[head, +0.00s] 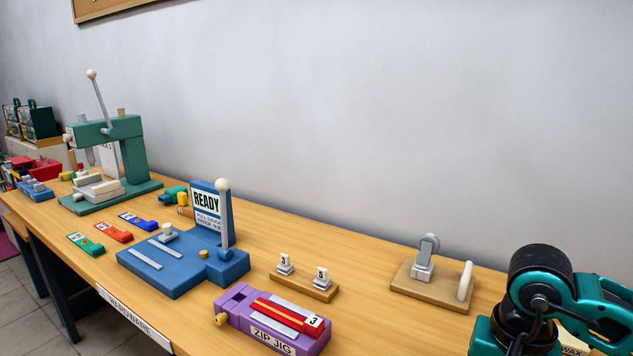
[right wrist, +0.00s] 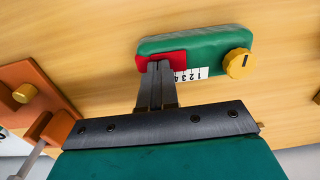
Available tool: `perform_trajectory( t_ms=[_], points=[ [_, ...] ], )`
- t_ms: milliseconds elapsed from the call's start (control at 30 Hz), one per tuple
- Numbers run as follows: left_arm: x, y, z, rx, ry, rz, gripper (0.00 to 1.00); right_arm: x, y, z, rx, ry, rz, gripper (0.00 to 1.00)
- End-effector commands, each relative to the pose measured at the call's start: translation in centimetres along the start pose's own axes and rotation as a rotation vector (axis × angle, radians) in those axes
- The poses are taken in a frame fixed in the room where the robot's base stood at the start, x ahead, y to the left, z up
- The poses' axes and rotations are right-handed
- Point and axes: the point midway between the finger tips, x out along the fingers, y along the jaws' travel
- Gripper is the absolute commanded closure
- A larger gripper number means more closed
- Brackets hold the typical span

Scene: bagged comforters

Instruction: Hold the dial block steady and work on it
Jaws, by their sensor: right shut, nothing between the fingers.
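The dial block (right wrist: 196,48) shows in the right wrist view as a green block with rounded ends. It has a yellow knob (right wrist: 238,63) at its right end, a white scale with black numbers (right wrist: 185,74) and a red part (right wrist: 160,60) at its left. My right gripper (right wrist: 160,68) is shut and empty, its fingertips over the red part; I cannot tell whether they touch it. In the head view my right arm fills the lower right corner, and its fingers and the dial block are not visible. My left gripper is in neither view.
In the right wrist view an orange-brown block (right wrist: 36,92) with a yellow knob lies left of my gripper. In the head view a purple zip jig (head: 270,320), a wooden base with a grey clamp (head: 423,260) and a blue gauge fixture (head: 180,262) stand on the wooden bench (head: 345,325).

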Motion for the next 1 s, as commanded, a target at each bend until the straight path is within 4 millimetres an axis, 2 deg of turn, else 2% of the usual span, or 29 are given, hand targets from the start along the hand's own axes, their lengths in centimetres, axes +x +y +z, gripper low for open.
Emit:
perform_trajectory(
  t_ms=[33,633,1000],
  points=[
    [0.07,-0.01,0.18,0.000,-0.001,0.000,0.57,0.83,0.17,0.33,-0.001,-0.014,0.013,1.00],
    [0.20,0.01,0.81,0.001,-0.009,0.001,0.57,1.16,0.19,0.33,-0.001,-0.014,0.014,1.00],
    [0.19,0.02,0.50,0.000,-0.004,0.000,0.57,1.07,0.19,0.30,0.000,-0.014,0.013,1.00]
  ],
)
